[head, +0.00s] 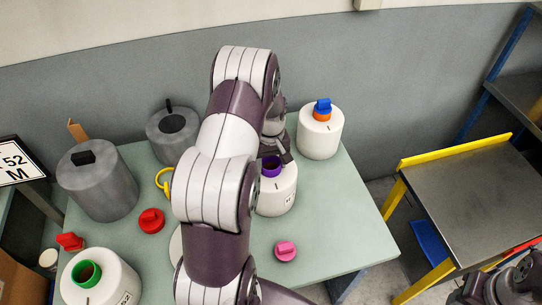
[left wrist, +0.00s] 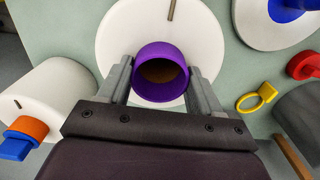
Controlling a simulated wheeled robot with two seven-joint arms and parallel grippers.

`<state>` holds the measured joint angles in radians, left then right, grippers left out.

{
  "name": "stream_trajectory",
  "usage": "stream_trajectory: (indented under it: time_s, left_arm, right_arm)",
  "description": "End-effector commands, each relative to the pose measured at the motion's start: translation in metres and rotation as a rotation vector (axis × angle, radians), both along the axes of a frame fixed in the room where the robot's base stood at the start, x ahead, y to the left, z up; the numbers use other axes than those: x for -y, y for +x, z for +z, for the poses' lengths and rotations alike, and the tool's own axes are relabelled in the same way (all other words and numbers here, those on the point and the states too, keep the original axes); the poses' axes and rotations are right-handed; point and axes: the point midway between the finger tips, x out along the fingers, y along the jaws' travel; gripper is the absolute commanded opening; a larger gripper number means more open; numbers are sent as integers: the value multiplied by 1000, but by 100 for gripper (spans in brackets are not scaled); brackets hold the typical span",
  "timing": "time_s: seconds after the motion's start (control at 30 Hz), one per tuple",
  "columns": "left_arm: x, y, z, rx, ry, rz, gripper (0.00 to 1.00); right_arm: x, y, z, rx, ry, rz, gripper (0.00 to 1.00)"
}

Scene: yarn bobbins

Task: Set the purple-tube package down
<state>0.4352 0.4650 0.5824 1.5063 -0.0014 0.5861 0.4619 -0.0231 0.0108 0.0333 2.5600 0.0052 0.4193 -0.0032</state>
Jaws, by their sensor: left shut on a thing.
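The purple-tube package, a white bobbin (head: 279,194) with a purple tube (head: 271,167) in its top, is upright at the middle right of the table (head: 345,225). In the left wrist view the purple tube (left wrist: 161,72) sits between the two fingers of my left gripper (left wrist: 158,85), which is shut on it. My left arm covers part of the package in the head view. I cannot tell whether its base touches the table. Only a dark part of my right arm shows at the lower right corner; its jaws cannot be made out.
A white bobbin with an orange tube and blue plug (head: 319,131) stands behind right. Grey bobbins (head: 98,183) stand at the left, a green-tube bobbin (head: 100,281) front left. A red plug (head: 151,220), pink plug (head: 286,251) and yellow ring (head: 164,181) lie on the table. The right front is clear.

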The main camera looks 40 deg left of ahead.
Motion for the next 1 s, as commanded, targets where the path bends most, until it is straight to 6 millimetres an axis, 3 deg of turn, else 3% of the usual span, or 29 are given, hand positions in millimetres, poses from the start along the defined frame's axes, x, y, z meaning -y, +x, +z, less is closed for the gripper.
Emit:
stream_trajectory:
  time_s: [0.23,0.27,0.3,0.33,0.7,1.0]
  left_arm:
    - [0,1,-2,3,1,0,0]
    - [0,0,-3,0,0,0,71]
    - [0,0,-3,0,0,0,84]
    - [0,0,-3,0,0,0,90]
    - [0,1,6,4,2,0,90]
    - [0,1,81,6,3,0,90]
  right_arm:
    - [0,0,-2,0,0,0,43]
    - [0,0,-2,0,0,0,43]
    - [0,0,-2,0,0,0,43]
    - [0,0,-2,0,0,0,43]
    - [0,0,-3,0,0,0,43]
    - [0,0,-22,0,0,0,43]
